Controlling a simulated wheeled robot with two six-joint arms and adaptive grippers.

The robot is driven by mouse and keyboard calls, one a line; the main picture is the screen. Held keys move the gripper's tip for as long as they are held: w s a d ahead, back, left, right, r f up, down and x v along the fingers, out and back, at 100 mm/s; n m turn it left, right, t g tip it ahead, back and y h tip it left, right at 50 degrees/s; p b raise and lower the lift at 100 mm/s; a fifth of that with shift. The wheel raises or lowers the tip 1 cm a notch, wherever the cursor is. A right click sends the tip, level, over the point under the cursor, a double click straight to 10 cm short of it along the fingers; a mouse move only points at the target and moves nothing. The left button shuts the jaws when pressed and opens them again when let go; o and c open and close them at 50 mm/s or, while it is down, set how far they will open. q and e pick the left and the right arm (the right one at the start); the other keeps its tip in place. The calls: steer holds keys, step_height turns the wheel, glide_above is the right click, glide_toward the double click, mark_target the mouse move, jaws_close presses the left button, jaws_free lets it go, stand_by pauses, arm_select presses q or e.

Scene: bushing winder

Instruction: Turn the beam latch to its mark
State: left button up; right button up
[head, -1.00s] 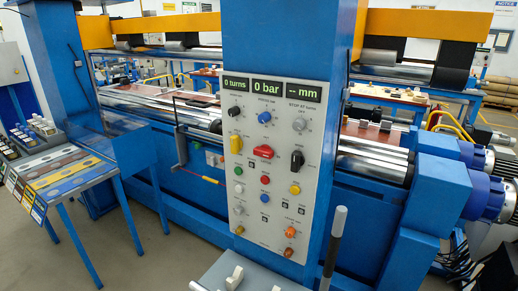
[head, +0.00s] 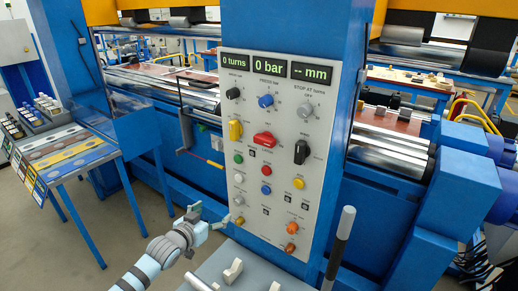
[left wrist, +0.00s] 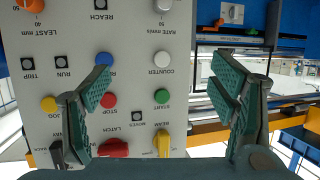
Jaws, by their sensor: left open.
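The grey control panel (head: 262,170) stands upright on a blue column. A large red knob (head: 264,138) sits mid-panel, between a yellow handle knob (head: 236,130) and a black knob (head: 301,152). In the left wrist view the panel is upside down. The red knob (left wrist: 113,148) lies by the word LATCH and the yellow knob (left wrist: 163,145) by the word BEAM. I cannot make out a latch mark. My left gripper (head: 208,215) is open and empty, low at the panel's left edge. Its spread fingers show in the left wrist view (left wrist: 166,82), apart from the knobs. My right gripper is not in view.
Three green displays (head: 268,65) top the panel; small buttons and knobs fill its lower part. A dark lever (head: 339,240) rises in front. A blue bench with coloured strips (head: 70,150) stands left. Steel rollers (head: 385,150) lie behind at right.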

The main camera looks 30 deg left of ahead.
arm_select(q)
step_height(320, 180, up, 11)
steer(key=w+d+m+t+h, duration=0.1)
steer(key=w+d+t, duration=0.1)
steer(key=d, duration=0.1)
steer(key=m+t+h, duration=0.2)
steer(key=h, duration=0.1)
glide_toward(262, 141)
steer(key=w, duration=0.3)
steer(key=w+d+b, duration=0.1)
steer(key=w, duration=0.2)
steer(key=w+b, duration=0.1)
steer(key=w, duration=0.2)
steer(key=shift+w+d+r, duration=0.15)
steer(key=shift+w+d, duration=0.15)
steer(key=shift+w, duration=0.05)
steer(key=shift+a, duration=0.1)
steer(key=shift+c, duration=0.4)
steer(key=c, duration=1.1)
